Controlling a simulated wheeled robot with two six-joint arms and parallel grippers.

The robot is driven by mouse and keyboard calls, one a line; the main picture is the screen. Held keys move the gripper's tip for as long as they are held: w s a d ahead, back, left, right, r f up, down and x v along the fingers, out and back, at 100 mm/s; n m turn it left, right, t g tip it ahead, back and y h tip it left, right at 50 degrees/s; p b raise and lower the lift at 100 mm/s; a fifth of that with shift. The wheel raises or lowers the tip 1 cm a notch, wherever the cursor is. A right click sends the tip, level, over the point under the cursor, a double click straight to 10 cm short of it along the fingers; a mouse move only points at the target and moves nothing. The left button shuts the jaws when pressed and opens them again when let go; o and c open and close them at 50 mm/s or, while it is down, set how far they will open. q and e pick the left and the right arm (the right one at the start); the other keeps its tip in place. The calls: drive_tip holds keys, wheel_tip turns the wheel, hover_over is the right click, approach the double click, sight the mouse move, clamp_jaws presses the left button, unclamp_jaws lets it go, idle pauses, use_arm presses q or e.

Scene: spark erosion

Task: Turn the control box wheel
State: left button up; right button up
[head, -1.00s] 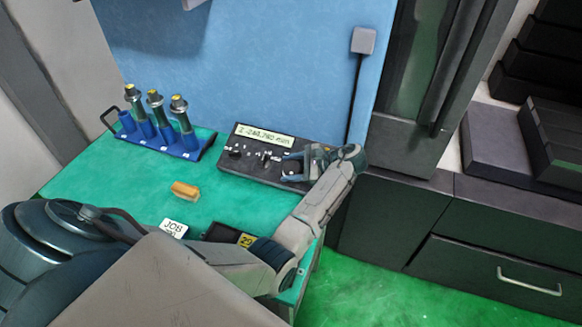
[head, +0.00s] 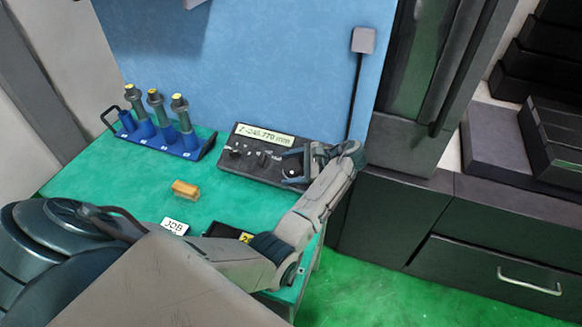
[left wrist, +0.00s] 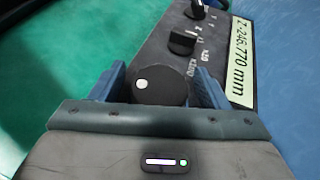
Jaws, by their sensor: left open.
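The black control box (head: 237,164) sits at the back right of the green bench, with a lit display (head: 265,136) along its far side. The display reads Z -246.770 mm, clearest in the left wrist view (left wrist: 242,62). The box's round black wheel (left wrist: 165,88) has a white dot near its left edge. My left gripper (head: 287,166) is over the wheel end of the box. Its two blue fingers stand open on either side of the wheel; whether they touch it I cannot tell. My right gripper is not in view.
A blue rack (head: 172,144) with several tool holders stands left of the box. A wooden-handled brush (head: 186,189), a white JOB card (head: 175,226) and a dark tray (head: 222,230) lie nearer. A cable runs up the blue panel behind.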

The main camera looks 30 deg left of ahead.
sight(292, 167)
use_arm(q)
drive_tip(key=shift+w+d+r, duration=0.1)
drive_tip(key=shift+w+d, duration=0.05)
drive_tip(key=shift+d, duration=0.15)
drive_tip(key=v, duration=0.5)
drive_tip(key=shift+r, duration=0.1)
drive_tip(key=p+v, duration=0.3)
drive_tip(key=v, duration=0.1)
drive_tip(key=shift+a+r, duration=0.1)
drive_tip(key=shift+r, duration=0.05)
drive_tip(key=shift+d+r, duration=0.1)
drive_tip(key=shift+d, duration=0.4)
drive_tip(key=shift+o, duration=0.3)
drive_tip(key=shift+w+d, duration=0.1)
